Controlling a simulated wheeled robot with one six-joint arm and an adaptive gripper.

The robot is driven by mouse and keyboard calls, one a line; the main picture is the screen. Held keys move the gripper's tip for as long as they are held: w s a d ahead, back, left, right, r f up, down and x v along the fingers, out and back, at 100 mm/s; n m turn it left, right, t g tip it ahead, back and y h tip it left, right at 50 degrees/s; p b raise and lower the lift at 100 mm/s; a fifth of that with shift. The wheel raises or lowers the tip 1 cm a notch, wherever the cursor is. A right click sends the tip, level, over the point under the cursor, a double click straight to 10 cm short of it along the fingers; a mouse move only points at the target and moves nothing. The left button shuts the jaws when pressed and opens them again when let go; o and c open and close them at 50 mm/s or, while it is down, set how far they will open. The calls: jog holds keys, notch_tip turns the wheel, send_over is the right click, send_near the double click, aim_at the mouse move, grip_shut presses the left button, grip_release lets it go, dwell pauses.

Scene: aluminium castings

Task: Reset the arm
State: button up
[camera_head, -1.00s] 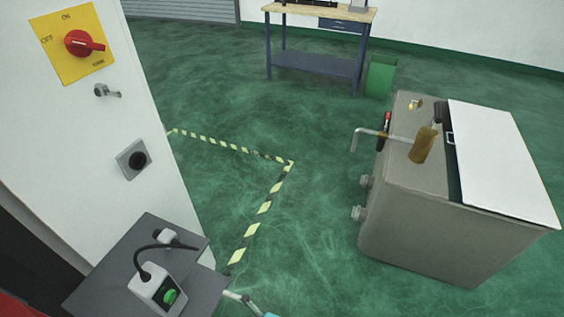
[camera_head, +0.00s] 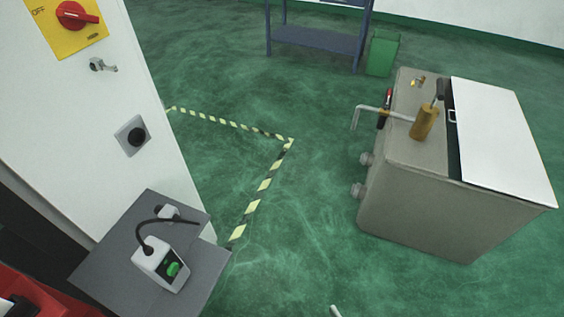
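My gripper cannot be made out in the head view. Only a small pale piece, which may be part of my arm, shows at the bottom edge, right of the middle. It is too cut off to tell what it is, and the rest of the arm is out of frame.
A white cabinet (camera_head: 75,150) with a red rotary switch (camera_head: 76,15) stands left. A grey stand (camera_head: 215,262) bears a box with a green button (camera_head: 173,269). A grey tank (camera_head: 415,215) with a white lid (camera_head: 500,135) stands right. A green bin (camera_head: 382,53) is behind; striped-tape floor lies between.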

jog(key=s+d+r+m+t+h, duration=0.1)
jog(key=s+d+r+h, duration=0.1)
jog(key=s+d, duration=0.3)
jog(key=s+d+r+m+h, duration=0.2)
jog(key=s+d, duration=0.3)
jog(key=s, duration=0.4)
jog(key=shift+r+m+t+h, duration=0.3)
jog(key=shift+r+t+h, duration=0.1)
jog(key=shift+r+h, duration=0.45)
jog(key=shift+o, duration=0.2)
